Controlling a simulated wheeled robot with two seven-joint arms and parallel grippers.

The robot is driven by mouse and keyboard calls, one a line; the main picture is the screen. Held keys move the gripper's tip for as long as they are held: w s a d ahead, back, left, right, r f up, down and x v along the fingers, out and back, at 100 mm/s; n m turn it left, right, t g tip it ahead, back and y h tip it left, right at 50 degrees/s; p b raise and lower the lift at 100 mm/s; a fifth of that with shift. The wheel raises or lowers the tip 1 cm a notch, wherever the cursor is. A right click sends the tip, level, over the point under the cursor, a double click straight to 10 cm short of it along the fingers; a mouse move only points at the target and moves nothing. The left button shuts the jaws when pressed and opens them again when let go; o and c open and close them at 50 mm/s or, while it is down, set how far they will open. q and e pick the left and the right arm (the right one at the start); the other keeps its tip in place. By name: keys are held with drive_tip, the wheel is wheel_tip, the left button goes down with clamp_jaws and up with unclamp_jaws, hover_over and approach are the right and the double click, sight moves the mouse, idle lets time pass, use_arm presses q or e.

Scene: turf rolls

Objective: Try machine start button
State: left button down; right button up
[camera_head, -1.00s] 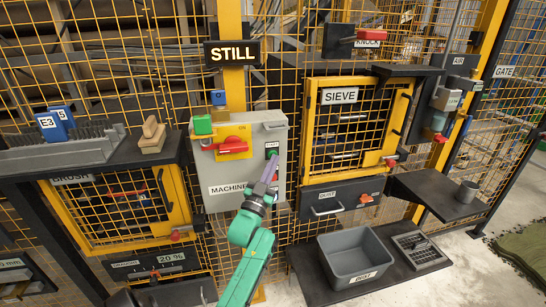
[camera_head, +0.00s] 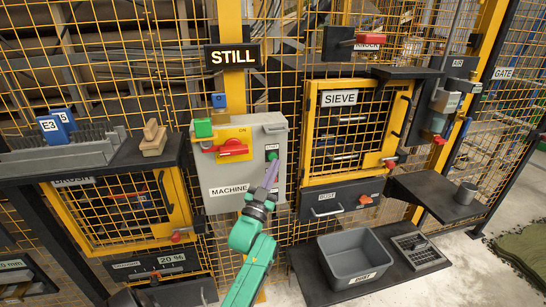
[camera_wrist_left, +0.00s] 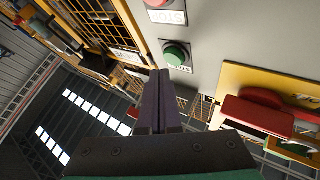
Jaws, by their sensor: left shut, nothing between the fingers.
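The grey machine box (camera_head: 222,172) hangs on the yellow post, with a MACHINE label at its lower left. Its green start button (camera_head: 272,156) is on the right side of the front; it also shows in the left wrist view (camera_wrist_left: 176,54), with a START label beside it. My left gripper (camera_head: 271,171) is shut and empty, its tips just below the button in the picture. In the left wrist view the closed fingers (camera_wrist_left: 159,75) end beside the button, with a small gap visible. The sign above (camera_head: 233,55) reads STILL. My right gripper is not in view.
A red rotary switch (camera_head: 232,149) on a yellow plate sits left of the button. A red stop button (camera_wrist_left: 160,3) is near the start button. The sieve door (camera_head: 355,125) stands right, and a grey bin (camera_head: 345,252) lies on the low shelf.

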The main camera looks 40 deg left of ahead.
use_arm(q)
drive_tip(key=s+d+p, duration=0.1)
drive_tip(key=d, duration=0.1)
drive_tip(key=s+d+p, duration=0.1)
drive_tip(key=d, duration=0.1)
drive_tip(key=shift+s, duration=0.4)
idle(0.8)
